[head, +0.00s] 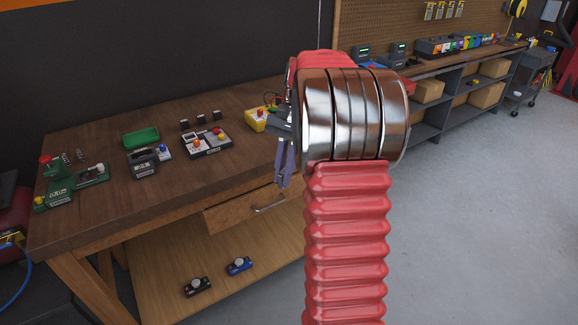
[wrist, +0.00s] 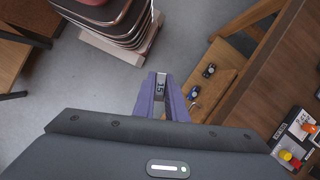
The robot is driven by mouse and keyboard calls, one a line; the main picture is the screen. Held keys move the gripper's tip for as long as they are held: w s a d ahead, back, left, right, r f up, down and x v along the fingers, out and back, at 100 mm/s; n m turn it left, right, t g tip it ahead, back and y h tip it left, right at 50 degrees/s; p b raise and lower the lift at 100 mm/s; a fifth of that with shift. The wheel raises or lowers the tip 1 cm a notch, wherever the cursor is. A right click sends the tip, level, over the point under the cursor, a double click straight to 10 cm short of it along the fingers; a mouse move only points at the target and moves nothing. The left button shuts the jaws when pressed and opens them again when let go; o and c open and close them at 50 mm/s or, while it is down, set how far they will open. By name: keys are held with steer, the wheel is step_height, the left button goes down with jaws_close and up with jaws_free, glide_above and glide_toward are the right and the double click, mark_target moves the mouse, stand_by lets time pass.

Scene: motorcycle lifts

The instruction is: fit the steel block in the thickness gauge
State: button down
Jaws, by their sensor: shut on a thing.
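My gripper (wrist: 164,98) has purple fingers and is shut on a small steel block (wrist: 160,86) with dark digits, probably 15, on its face. It holds the block over the floor, beside the front of the bench, apart from any fixture. In the head view my gripper (head: 284,178) points down in front of the drawer, left of my red arm; the block cannot be made out there. The thickness gauge cannot be named for certain; a green device (head: 58,187) with a red knob stands at the bench's left end, and a dark grey device (head: 147,162) stands right of it.
The wooden bench (head: 105,204) also carries a green tray (head: 141,138), a box with coloured knobs (head: 205,141), several small parts and a yellow box (head: 256,120). Two small devices sit on its lower shelf (head: 225,285). A stacked object (wrist: 118,22) stands on the floor. Open floor lies right.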

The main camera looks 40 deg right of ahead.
steer(key=w+a+f+n+g+h, duration=0.1)
steer(key=w+a+f+n, duration=0.3)
steer(key=a, duration=0.4)
steer(key=w+a+f+n+g+h, duration=0.1)
steer(key=w+a+f+n, duration=0.2)
steer(key=a, duration=0.6)
steer(key=w+a+f+n+g+h, duration=0.1)
steer(key=w+a+f+n, duration=0.3)
steer(key=a, duration=0.5)
steer(key=f+n+h, duration=0.1)
steer(key=f+n, duration=0.1)
steer(key=n, duration=0.1)
steer(key=shift+w+a, duration=0.2)
steer(key=shift+w, duration=0.15)
steer(key=shift+a, duration=0.1)
